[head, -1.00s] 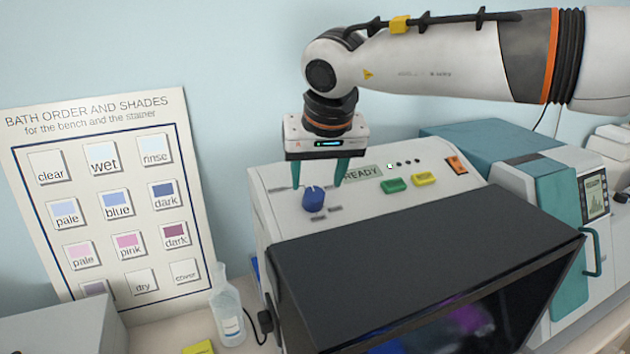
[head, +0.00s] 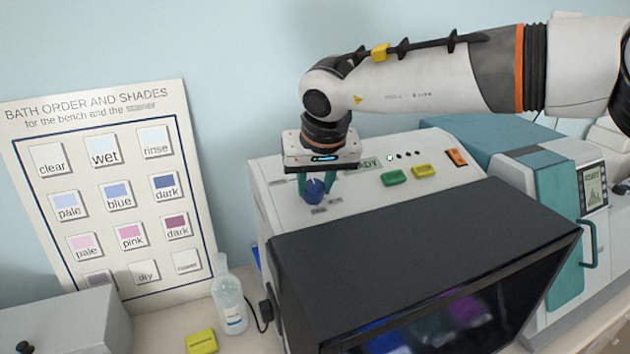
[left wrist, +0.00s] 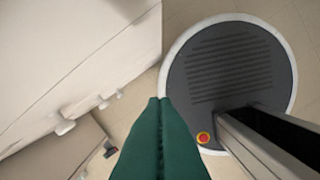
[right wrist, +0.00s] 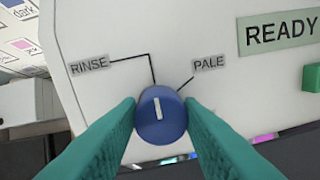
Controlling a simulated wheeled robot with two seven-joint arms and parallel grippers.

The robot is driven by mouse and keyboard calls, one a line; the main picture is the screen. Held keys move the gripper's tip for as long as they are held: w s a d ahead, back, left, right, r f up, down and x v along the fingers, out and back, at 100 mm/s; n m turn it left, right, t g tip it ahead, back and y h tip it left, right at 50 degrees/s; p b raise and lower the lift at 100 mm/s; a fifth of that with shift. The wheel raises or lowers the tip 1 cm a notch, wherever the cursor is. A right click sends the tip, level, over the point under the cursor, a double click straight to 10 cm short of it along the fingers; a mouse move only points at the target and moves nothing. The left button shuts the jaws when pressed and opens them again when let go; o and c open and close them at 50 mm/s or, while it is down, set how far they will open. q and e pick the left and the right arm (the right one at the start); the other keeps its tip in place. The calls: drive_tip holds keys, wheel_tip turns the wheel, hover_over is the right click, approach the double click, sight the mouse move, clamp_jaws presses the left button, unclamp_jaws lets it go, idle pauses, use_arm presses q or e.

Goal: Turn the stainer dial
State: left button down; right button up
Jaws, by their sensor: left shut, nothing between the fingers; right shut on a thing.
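The blue stainer dial (head: 315,191) is on the sloped white top panel of the stainer (head: 277,217). In the right wrist view the dial (right wrist: 161,116) has a white pointer line that points nearly straight up, close to the line running to the RINSE label (right wrist: 89,65). The PALE label (right wrist: 209,63) is at its upper right. My right gripper (head: 315,186) is shut on the dial, with one green finger on each side of it. My left gripper (left wrist: 160,105) is shut and empty, over the floor in the left wrist view, away from the stainer.
The stainer has a READY display (right wrist: 283,33), a green button (head: 394,177), a yellow button (head: 425,171) and a dark front hood (head: 420,240). A bottle (head: 229,298) and a yellow block (head: 201,341) stand to its left. A shade chart (head: 200,235) leans on the wall.

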drive_tip(key=shift+f+m+b, duration=0.2)
drive_tip(key=shift+m+b, duration=0.95)
drive_tip(key=shift+m, duration=0.05)
drive_tip(key=m+b, duration=0.2)
drive_tip(key=shift+m, duration=0.4)
drive_tip(key=m+b, duration=0.1)
drive_tip(key=m, duration=0.2)
drive_tip(key=shift+d+r+b, duration=0.1)
drive_tip(key=shift+b, duration=0.3)
drive_tip(key=shift+r+m+b, duration=0.2)
drive_tip(key=shift+m+b, duration=0.4)
drive_tip(key=shift+m, duration=1.2)
drive_tip(key=o, duration=1)
